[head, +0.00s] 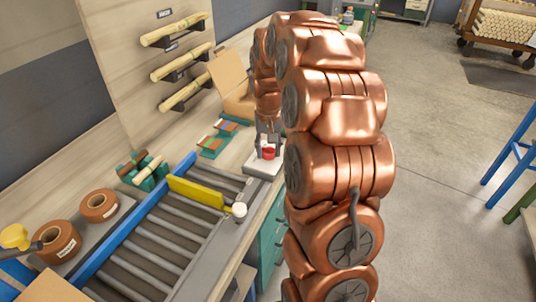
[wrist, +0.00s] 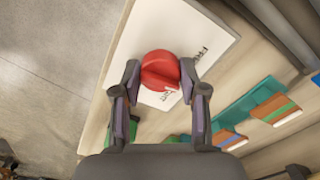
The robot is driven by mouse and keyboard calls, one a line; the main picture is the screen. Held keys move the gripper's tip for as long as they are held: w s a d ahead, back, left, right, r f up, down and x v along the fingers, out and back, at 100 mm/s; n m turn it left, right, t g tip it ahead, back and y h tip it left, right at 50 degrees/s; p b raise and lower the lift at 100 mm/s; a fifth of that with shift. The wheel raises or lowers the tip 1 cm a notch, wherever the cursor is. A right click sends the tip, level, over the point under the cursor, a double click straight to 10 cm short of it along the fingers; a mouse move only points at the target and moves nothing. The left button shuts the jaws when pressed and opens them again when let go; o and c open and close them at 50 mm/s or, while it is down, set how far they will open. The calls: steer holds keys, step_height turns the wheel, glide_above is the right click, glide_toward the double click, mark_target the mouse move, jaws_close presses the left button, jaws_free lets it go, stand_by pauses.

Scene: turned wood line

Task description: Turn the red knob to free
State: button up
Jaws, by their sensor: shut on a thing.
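The red knob (wrist: 160,70) sits on a white plate (wrist: 208,38) near the bench edge. It is round with a raised grip bar across it. The word FREE is printed on the plate to the right of the knob; another label below it is partly hidden. My gripper (wrist: 160,75) has one finger on each side of the knob and is shut on it. In the head view the red knob (head: 268,153) shows small below my gripper (head: 266,140), on the white plate (head: 258,169). My arm stands just to the right of it.
A roller conveyor (head: 165,240) with a yellow bar (head: 197,193) lies at the front left of the plate. A green rack with coloured blocks (head: 218,137) is beside it on the bench. A cardboard box (head: 232,85) stands behind. Open floor (head: 440,140) lies to the right.

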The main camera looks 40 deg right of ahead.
mark_target(269, 148)
steer(key=n+b, duration=0.1)
steer(key=n, duration=0.2)
steer(key=shift+f+n, duration=0.15)
steer(key=shift+n, duration=0.15)
steer(key=shift+n+b, duration=0.55)
steer(key=shift+n, duration=1.45)
steer(key=o, duration=1.1)
steer(key=shift+o, duration=0.2)
steer(key=shift+r, duration=0.2)
step_height(269, 148, up, 12)
